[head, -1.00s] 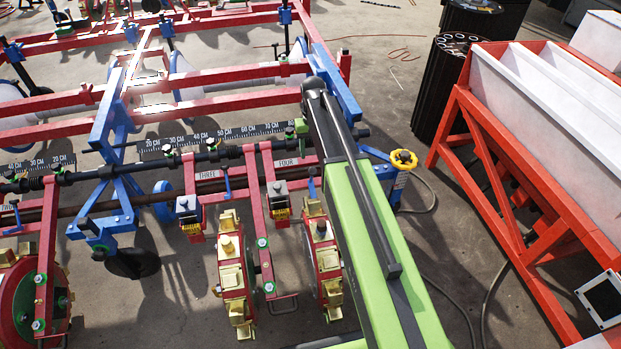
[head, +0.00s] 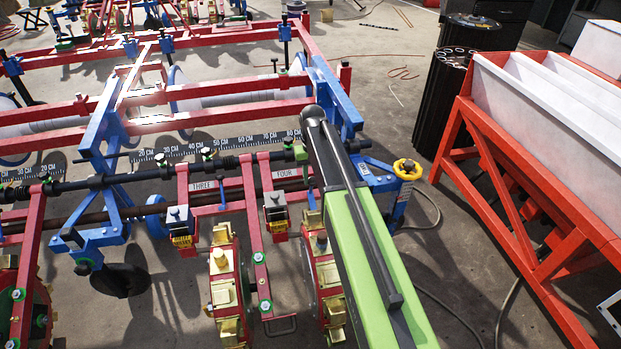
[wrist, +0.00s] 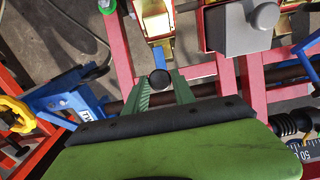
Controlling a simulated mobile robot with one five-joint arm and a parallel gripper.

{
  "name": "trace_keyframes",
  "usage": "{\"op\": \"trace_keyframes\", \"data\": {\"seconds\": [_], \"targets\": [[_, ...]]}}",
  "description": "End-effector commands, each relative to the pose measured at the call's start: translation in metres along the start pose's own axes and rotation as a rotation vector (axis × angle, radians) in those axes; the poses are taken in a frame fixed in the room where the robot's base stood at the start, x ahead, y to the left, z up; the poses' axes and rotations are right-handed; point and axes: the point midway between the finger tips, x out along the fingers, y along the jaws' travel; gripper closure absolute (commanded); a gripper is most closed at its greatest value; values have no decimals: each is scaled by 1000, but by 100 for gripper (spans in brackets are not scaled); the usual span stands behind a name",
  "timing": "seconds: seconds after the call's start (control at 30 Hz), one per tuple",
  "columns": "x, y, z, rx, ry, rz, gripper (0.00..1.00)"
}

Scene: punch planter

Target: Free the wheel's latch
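Red wheels with gold punches stand side by side in the head view: one (head: 225,290) left of my arm, another (head: 322,270) partly behind it. Red frames beside them carry the labels THREE (head: 202,186) and FOUR (head: 287,173). A slim blue lever (head: 311,201) stands by the FOUR label, close to my arm. In the wrist view, my gripper (wrist: 161,92) is open, its two green ribbed fingers apart. A round black knob (wrist: 160,79) shows between them, with a blue piece (wrist: 158,56) beyond it. I cannot tell whether the fingers touch it.
A blue post with a yellow handwheel (head: 407,169) stands right of my arm; the handwheel also shows at the left in the wrist view (wrist: 16,112). A grey block with a round knob (wrist: 238,26) is nearby. An orange-framed white hopper (head: 545,120) fills the right side.

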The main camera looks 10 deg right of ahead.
Motion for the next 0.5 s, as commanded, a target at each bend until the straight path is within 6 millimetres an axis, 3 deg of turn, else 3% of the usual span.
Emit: {"op": "trace_keyframes", "data": {"seconds": [0.03,0.13,0.5], "targets": [[0,0,0,0,0,0,87],[0,0,0,0,0,0,100],[0,0,0,-1,0,1,100]]}}
